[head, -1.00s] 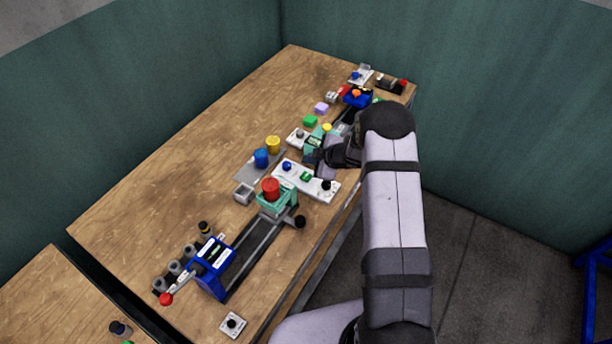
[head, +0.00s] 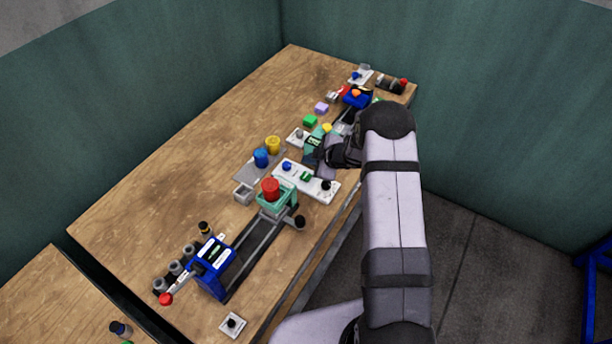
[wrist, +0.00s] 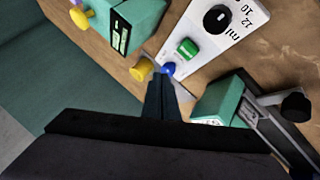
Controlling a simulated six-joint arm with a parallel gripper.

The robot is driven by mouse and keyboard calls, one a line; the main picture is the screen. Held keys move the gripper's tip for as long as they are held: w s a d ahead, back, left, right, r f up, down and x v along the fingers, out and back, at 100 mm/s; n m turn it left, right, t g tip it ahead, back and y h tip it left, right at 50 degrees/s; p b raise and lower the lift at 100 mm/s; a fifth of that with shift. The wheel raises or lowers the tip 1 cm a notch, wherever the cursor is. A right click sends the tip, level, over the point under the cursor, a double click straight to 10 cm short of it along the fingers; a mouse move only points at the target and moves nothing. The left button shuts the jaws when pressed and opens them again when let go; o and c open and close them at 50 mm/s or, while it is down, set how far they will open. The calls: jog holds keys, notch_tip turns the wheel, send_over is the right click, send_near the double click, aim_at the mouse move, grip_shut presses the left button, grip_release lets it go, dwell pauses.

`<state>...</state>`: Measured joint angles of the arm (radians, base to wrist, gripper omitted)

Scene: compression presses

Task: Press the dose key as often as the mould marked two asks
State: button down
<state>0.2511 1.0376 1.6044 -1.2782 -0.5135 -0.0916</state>
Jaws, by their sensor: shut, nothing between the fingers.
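A white panel (head: 318,187) lies near the table's front edge, with a blue button (head: 287,166), a green key (head: 306,177) and a black knob (head: 326,185). In the wrist view the green key (wrist: 187,47) sits beside the black knob (wrist: 217,18), which has a scale in ml. My gripper (wrist: 160,80) is shut and empty, its tips just short of a blue round part (wrist: 168,68) by the panel's end. I cannot tell whether they touch. In the head view the arm partly hides my gripper (head: 322,163). The mould marks are too small to read.
Another teal block (head: 313,144) stands close behind my gripper. Yellow (head: 273,145) and blue (head: 260,158) cylinders stand on a grey plate.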

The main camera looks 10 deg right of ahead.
dwell(0.4)
notch_tip(320, 180, up, 4)
jog(key=shift+f+p, duration=0.1)
jog(key=shift+p, duration=0.5)
jog(key=shift+f, duration=0.15)
jog(key=b, duration=0.7)
send_over(309, 178)
notch_tip(309, 178, down, 6)
jog(key=shift+f, duration=0.2)
jog(key=shift+f+b, duration=0.65)
jog(key=shift+f, duration=0.4)
jog(key=shift+f, duration=0.15)
dwell(0.6)
jog(key=shift+f, duration=0.3)
